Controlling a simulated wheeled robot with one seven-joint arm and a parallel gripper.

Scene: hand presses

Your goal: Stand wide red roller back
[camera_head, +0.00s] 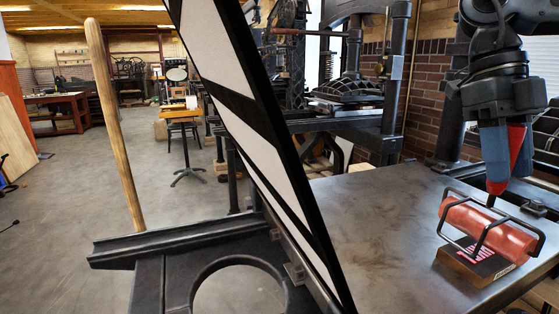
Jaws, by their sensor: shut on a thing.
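The wide red roller (487,229) is at the right, in a black wire frame over the metal bed of the press (400,225). A short black stem rises from its frame to a red upright part that looks like its handle. My gripper (506,160), with blue-grey fingers, points down from above and is shut around this red part. The roller lies slanted across a dark block with pink lettering (475,262). I cannot tell whether it touches the block or hangs just over it.
A tall framed panel (262,125) leans across the middle, close to me. A wooden pole (115,130) stands at left. Another hand press (350,95) stands behind the bed. The bed left of the roller is clear; a small dark metal part (541,208) lies at its right.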

